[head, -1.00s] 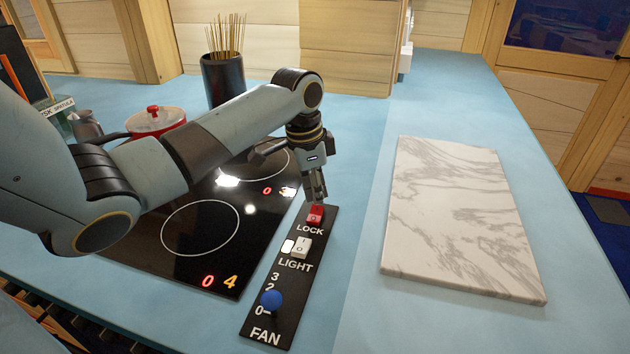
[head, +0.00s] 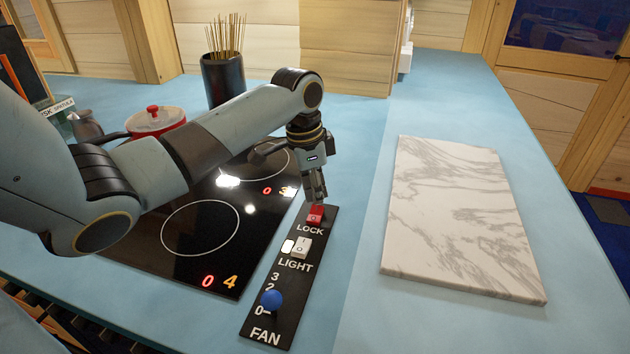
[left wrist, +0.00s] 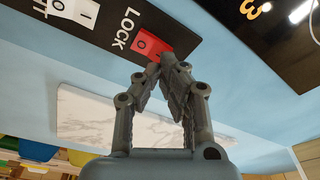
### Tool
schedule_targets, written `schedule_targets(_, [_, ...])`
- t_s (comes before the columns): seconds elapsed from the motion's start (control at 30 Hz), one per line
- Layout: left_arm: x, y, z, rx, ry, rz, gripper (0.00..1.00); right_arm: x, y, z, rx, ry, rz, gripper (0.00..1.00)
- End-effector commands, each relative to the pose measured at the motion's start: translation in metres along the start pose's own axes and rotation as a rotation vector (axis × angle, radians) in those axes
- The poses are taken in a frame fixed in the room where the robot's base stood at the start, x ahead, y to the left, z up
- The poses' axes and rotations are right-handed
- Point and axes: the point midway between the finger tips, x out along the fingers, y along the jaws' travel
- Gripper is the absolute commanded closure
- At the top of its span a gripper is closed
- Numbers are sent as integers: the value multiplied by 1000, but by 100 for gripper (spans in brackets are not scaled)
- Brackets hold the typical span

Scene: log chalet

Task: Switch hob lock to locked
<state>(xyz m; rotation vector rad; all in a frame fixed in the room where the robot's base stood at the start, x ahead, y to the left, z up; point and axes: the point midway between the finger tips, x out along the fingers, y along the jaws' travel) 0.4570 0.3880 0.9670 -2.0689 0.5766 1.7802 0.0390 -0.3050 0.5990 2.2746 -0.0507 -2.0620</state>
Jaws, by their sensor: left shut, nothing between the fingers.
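The hob lock is a red rocker switch (head: 315,213) above the word LOCK on a black control panel (head: 268,316). In the left wrist view the red switch (left wrist: 150,43) shows marks on its face, and its lower part is near my fingertips. My left gripper (head: 319,198) is shut and empty, pointing down at the far edge of the red switch. In the left wrist view its fingertips (left wrist: 157,66) meet right at the switch's edge; I cannot tell whether they touch it. My right gripper is not in view.
The panel also has a white LIGHT rocker (head: 301,247) and a blue FAN knob (head: 271,299). The black hob (head: 180,262) lies left, with a red pot (head: 155,122) behind. A marble board (head: 455,215) lies right. A dark holder of sticks (head: 223,82) stands at the back.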

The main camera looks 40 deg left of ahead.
Motion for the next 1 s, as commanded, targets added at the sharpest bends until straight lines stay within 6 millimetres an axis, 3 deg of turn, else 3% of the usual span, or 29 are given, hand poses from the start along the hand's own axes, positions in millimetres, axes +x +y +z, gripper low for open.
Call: schedule_targets(1.0, [15,0,2,0,0,1,100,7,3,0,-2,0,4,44])
